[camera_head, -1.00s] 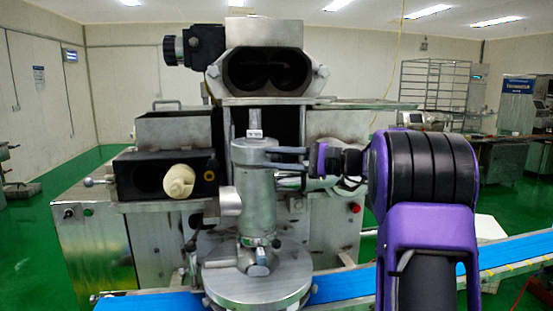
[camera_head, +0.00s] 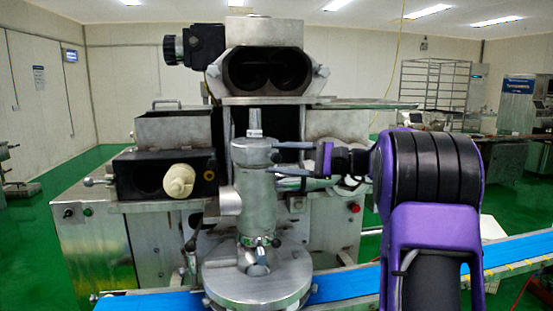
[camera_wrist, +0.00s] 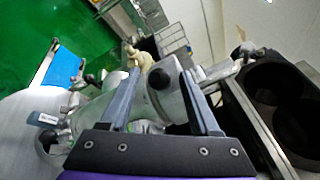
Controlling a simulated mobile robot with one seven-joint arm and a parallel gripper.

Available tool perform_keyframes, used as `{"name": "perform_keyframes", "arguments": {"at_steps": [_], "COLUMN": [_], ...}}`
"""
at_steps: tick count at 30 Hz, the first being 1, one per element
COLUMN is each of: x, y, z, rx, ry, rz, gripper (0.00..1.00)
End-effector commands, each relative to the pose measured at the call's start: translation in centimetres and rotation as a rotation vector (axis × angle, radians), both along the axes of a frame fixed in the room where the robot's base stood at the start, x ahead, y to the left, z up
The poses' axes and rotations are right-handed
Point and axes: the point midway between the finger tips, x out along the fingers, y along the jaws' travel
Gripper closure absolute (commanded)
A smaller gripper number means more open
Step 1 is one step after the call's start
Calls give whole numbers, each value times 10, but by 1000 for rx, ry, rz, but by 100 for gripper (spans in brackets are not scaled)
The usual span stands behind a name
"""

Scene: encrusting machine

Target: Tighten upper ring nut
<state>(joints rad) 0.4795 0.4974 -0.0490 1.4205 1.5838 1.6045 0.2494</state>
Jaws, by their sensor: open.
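The upright grey metal cylinder (camera_head: 257,205) stands in front of the machine on a round base. The upper ring nut appears to be the wider collar (camera_head: 252,152) at its top, below a narrow stem (camera_head: 255,122). My gripper (camera_head: 273,157) reaches in from the right, one finger above the other, with its tips at the collar's right side. In the wrist view my open fingers (camera_wrist: 160,76) stand on either side of the collar (camera_wrist: 165,95), which lies between them. I cannot tell whether either finger touches it.
The round base (camera_head: 258,288) sits over a blue conveyor belt (camera_head: 345,284). A cream knob (camera_head: 178,180) projects from a dark housing at left. A metal hopper block with two round openings (camera_head: 265,70) is above and behind the cylinder.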

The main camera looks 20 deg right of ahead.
Motion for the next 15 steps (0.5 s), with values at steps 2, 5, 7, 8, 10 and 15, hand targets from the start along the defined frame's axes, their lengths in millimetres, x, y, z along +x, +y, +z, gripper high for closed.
{"name": "perform_keyframes", "arguments": {"at_steps": [2,5,7,8,10,15], "x": [-7,-18,-27,-31,-39,-57], "y": [-15,-37,-52,-59,-74,-108], "z": [-1,-1,-1,0,0,0], "rx": [-1,0,0,0,-1,-1], "ry": [0,0,1,0,0,-1], "rz": [-4,-6,-6,-5,-4,-4], "gripper": [37,37,37,37,37,37]}}
